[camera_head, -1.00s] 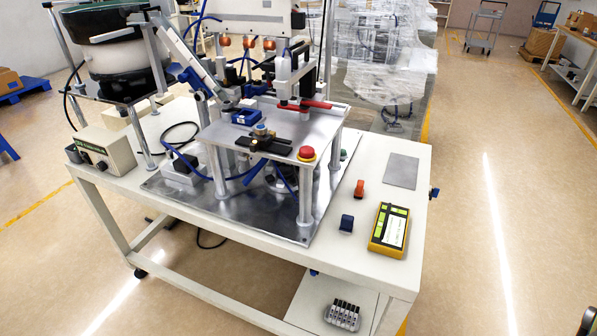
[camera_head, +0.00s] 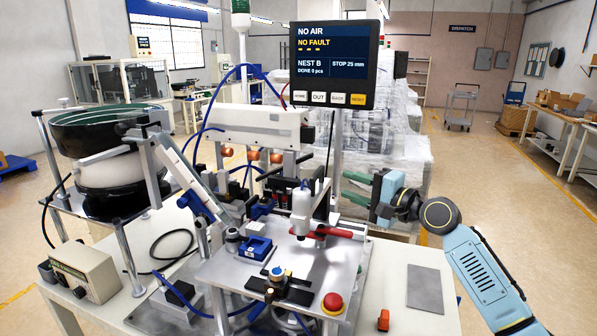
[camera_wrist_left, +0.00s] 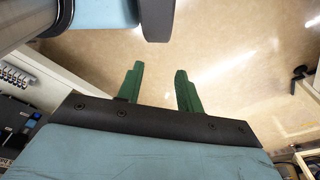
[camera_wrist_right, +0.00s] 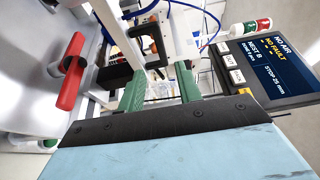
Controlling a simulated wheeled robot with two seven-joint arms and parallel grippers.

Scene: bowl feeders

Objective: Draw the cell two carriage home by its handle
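My right gripper (camera_head: 354,188) is in the head view, right of the cell and above the plate, pointing left. In the right wrist view its green fingers (camera_wrist_right: 160,85) are apart with nothing between them. A black loop-shaped handle (camera_wrist_right: 150,45) shows beyond the fingertips, apart from them; I cannot tell whether it belongs to the cell two carriage. A red bar handle (camera_head: 335,232) lies low over the metal plate (camera_head: 240,278); it also shows in the right wrist view (camera_wrist_right: 70,72). My left gripper (camera_wrist_left: 160,88) is open and empty over the floor, outside the head view.
A display (camera_head: 333,55) reading "NO AIR", "NO FAULT", "NEST B" and "STOP 25 mm" stands above the cell, close to my right gripper. A red stop button (camera_head: 333,303) is at the plate's front. A bowl feeder (camera_head: 110,150) stands left.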

